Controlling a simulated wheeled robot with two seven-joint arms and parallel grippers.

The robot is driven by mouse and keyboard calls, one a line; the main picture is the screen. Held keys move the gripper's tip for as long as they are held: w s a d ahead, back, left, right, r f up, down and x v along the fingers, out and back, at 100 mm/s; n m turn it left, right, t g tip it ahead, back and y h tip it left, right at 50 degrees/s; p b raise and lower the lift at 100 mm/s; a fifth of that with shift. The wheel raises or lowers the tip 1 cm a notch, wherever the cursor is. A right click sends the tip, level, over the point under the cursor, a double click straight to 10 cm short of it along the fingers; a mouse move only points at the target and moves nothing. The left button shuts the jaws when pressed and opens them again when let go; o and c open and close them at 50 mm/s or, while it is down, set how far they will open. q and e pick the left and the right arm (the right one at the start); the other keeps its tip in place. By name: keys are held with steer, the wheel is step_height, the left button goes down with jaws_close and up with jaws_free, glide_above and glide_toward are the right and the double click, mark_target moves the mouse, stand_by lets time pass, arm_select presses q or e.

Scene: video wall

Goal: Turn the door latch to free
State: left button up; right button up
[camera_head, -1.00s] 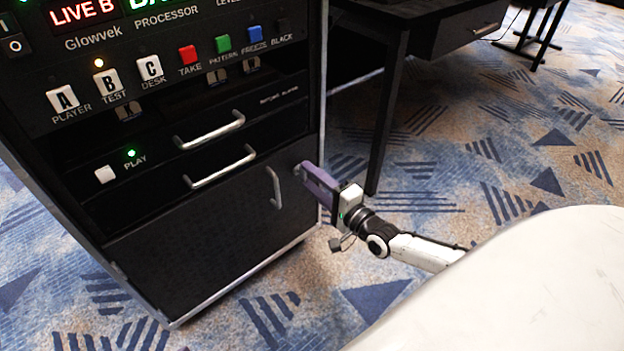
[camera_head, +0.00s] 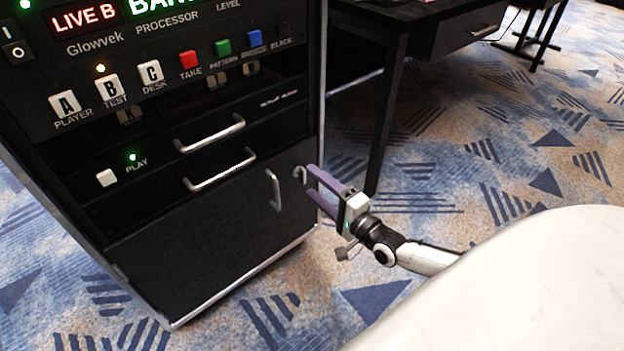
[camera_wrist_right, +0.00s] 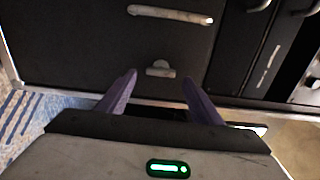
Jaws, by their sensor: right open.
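The door latch (camera_head: 299,173) is a small metal turn-piece near the right edge of the black cabinet door (camera_head: 215,232), right of the door's upright handle (camera_head: 274,189). In the right wrist view the latch (camera_wrist_right: 160,69) shows a short bar roughly parallel to the door handle (camera_wrist_right: 170,14). My right gripper (camera_head: 311,179) is open, its purple fingers pointing at the door just right of the latch. In the right wrist view the latch appears between and beyond the fingertips (camera_wrist_right: 160,77), with nothing held. My left gripper is not in view.
Above the door are two drawers with bar handles (camera_head: 219,170) and a panel of lit buttons (camera_head: 189,60). A dark desk (camera_head: 388,110) stands behind on the right. Patterned carpet (camera_head: 500,200) is open to the right of the cabinet.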

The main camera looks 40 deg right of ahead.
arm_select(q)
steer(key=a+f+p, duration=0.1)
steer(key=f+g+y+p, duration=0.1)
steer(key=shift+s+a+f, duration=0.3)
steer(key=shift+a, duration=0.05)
arm_select(e)
steer(key=s, duration=0.8)
steer(key=shift+d, duration=0.35)
